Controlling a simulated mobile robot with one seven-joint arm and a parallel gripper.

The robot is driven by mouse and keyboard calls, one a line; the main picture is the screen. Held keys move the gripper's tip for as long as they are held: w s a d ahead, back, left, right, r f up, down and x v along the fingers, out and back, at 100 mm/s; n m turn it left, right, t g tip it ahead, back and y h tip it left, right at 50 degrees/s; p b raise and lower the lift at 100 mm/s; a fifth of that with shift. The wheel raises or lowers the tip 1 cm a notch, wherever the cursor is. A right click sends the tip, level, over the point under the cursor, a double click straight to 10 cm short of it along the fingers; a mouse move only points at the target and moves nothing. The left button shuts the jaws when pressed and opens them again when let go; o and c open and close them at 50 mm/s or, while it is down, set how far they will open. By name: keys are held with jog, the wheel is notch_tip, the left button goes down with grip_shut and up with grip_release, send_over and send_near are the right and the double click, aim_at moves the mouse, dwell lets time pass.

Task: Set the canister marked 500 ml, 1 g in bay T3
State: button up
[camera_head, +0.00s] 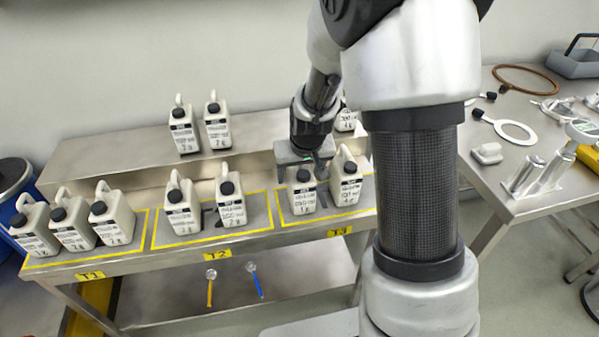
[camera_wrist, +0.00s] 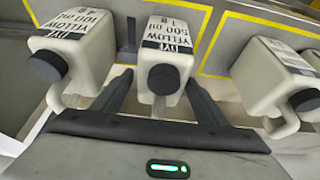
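The canister marked 500 ml, 1 g (camera_head: 304,194) is white with a black cap and stands upright inside the yellow outline of bay T3 (camera_head: 290,222). In the wrist view the gripper (camera_wrist: 160,90) looks open, with a narrow gap by the left finger. A canister marked 4 g (camera_head: 346,182) stands to its right in the same bay; it shows at left in the wrist view (camera_wrist: 75,55).
Bay T2 (camera_head: 193,240) holds two canisters and bay T1 (camera_head: 130,250) holds several. More canisters stand on the raised shelf (camera_head: 120,150) behind. A side table (camera_head: 530,205) with tools is at right. Another canister (camera_wrist: 270,75) is close to the right of my gripper in the wrist view.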

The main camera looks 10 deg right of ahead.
jog(key=shift+r, duration=0.15)
jog(key=shift+r+p, duration=0.3)
jog(key=p+v, duration=0.3)
jog(key=v, duration=0.8)
jog(key=shift+s+r, duration=0.1)
jog(key=shift+r, duration=0.05)
jog(key=s+r, duration=0.7)
jog(key=s, duration=0.3)
jog(key=s+r+t, duration=0.1)
jog(key=s+r, duration=0.6)
jog(key=s, duration=0.3)
jog(key=shift+s, duration=0.3)
